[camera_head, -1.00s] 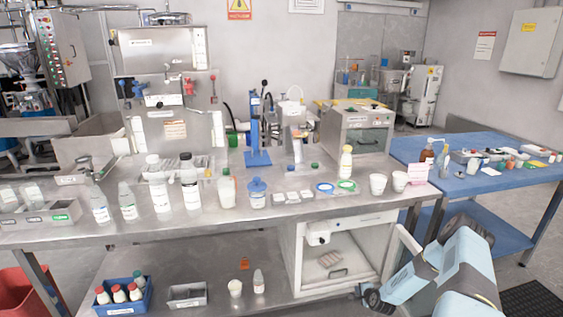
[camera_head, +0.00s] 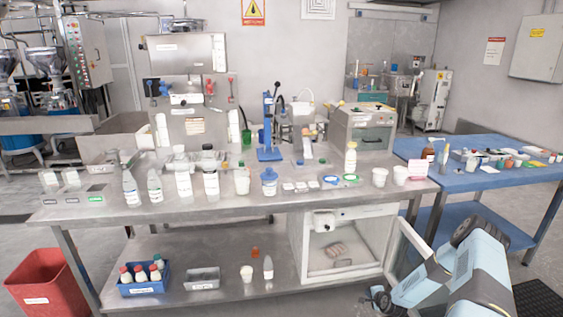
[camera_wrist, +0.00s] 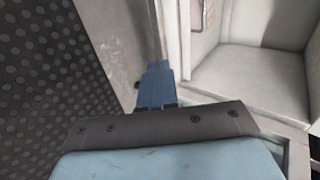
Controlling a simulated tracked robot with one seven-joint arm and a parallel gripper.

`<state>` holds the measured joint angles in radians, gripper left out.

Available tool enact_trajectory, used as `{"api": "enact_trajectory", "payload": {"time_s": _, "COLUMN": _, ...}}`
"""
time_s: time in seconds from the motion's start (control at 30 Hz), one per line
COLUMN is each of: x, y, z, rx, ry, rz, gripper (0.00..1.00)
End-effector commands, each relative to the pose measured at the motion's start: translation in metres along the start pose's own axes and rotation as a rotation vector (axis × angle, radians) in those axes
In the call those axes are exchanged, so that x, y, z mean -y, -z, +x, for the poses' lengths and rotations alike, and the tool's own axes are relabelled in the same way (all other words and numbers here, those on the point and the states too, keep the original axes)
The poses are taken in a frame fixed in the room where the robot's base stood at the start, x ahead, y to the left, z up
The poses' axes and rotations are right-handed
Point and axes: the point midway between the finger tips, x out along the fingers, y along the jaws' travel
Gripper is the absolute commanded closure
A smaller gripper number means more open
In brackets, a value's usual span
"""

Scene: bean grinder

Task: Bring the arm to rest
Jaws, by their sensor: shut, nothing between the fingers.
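My gripper (camera_wrist: 157,72) shows in the wrist view as two blue fingers pressed together, with nothing between them. It points past a pale upright panel, with a light-coloured open box-like space to its right and dark studded floor to its left. In the head view my light-blue arm is folded at the lower right, in front of the open door of a white cabinet (camera_head: 340,222). The arm's low end is close to that door; I cannot tell whether they touch.
A long steel table (camera_head: 105,212) carries several bottles, jars and cups. A blue table (camera_head: 505,179) stands at the right. A red bin (camera_head: 42,283) stands at the lower left. A blue crate of bottles (camera_head: 143,287) sits on the lower shelf. Floor shows between the tables.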

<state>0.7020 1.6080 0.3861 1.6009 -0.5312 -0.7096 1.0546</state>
Motion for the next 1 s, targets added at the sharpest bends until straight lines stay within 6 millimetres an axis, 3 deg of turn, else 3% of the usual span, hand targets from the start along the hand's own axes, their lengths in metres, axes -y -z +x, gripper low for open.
{"api": "enact_trajectory", "payload": {"time_s": 0.37, "x": 0.058, "y": 0.014, "z": -0.018, "rx": 0.019, "ry": -0.042, "rz": -0.128, "gripper": 1.00}}
{"api": "enact_trajectory", "payload": {"time_s": 0.67, "x": 0.144, "y": 0.024, "z": -0.056, "rx": 0.041, "ry": -0.112, "rz": -0.320, "gripper": 1.00}}
{"api": "enact_trajectory", "payload": {"time_s": 1.0, "x": 0.244, "y": 0.024, "z": -0.119, "rx": 0.053, "ry": -0.198, "rz": -0.539, "gripper": 1.00}}
